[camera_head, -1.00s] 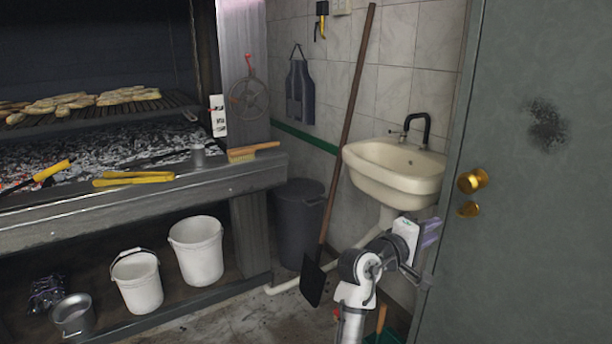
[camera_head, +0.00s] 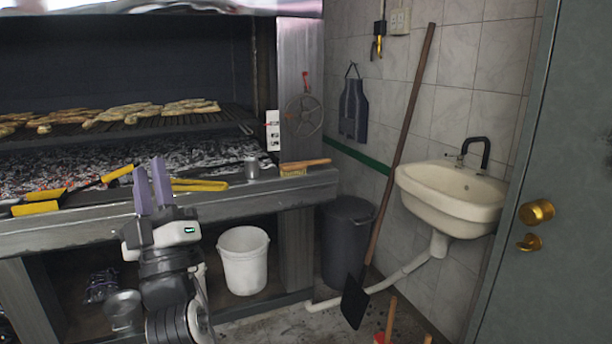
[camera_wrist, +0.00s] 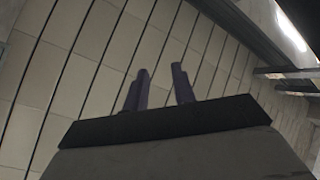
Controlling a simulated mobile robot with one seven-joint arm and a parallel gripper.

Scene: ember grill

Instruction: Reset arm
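My gripper (camera_head: 152,187) points upward in the head view, in front of the grill's front ledge. Its two purple-grey fingers stand apart with nothing between them. In the wrist view the fingers (camera_wrist: 160,88) are also apart and empty, seen against a tiled or panelled ceiling. My arm folds up from the bottom of the head view and hides part of the shelf below the grill.
The grill ledge (camera_head: 240,200) holds yellow-handled tongs (camera_head: 200,185), a brush (camera_head: 305,167) and a metal cup (camera_head: 251,167). A white bucket (camera_head: 243,262) stands below. A bin (camera_head: 346,240), a shovel (camera_head: 355,300), a sink (camera_head: 450,195) and a door (camera_head: 560,200) are to the right.

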